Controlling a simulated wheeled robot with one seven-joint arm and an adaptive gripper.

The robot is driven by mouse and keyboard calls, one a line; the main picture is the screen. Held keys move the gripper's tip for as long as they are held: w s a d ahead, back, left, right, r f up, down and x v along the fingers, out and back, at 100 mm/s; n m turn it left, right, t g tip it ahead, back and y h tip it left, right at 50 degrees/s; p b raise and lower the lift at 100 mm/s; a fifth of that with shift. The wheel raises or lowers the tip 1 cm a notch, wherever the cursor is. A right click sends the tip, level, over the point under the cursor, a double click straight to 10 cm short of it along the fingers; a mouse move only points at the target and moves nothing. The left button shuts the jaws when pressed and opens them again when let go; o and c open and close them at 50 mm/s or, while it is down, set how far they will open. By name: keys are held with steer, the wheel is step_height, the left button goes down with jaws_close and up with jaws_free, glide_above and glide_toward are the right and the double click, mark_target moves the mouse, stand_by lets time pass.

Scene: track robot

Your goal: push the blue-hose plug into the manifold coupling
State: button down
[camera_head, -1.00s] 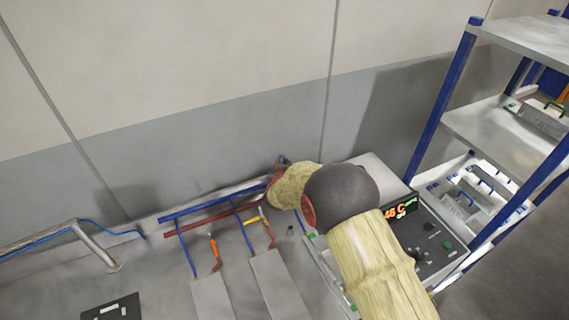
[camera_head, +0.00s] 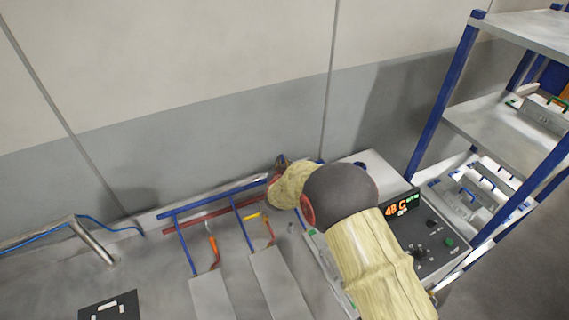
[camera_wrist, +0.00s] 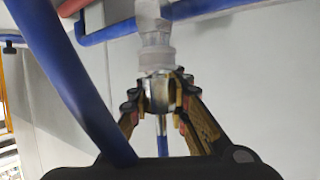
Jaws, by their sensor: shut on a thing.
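In the wrist view, my gripper (camera_wrist: 159,84) is shut on a metallic plug (camera_wrist: 158,98), with a finger on each side of it. The pale grey coupling (camera_wrist: 155,50) is directly above the plug and in line with it. The plug's top meets the coupling's lower end; how deep it sits cannot be told. A thick blue hose (camera_wrist: 70,75) crosses the left foreground close to the camera. The blue manifold pipe (camera_wrist: 200,8) runs behind the coupling. In the head view, my arm hides the gripper, plug and coupling.
In the head view, the blue pipe (camera_head: 218,199) and red pipe (camera_head: 205,217) run along the wall, with branches to grey blocks (camera_head: 277,283). A control box (camera_head: 425,245) with a lit display stands right of my arm. A blue-framed shelf (camera_head: 505,140) stands beyond it.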

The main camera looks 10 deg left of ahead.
steer(key=shift+f, duration=0.2)
steer(key=c, duration=1.6)
jaws_free()
steer(key=shift+s, duration=0.1)
steer(key=v, duration=1.1)
steer(key=shift+s+d+r, duration=0.15)
steer(key=shift+s+r, duration=0.05)
steer(key=shift+s, duration=0.15)
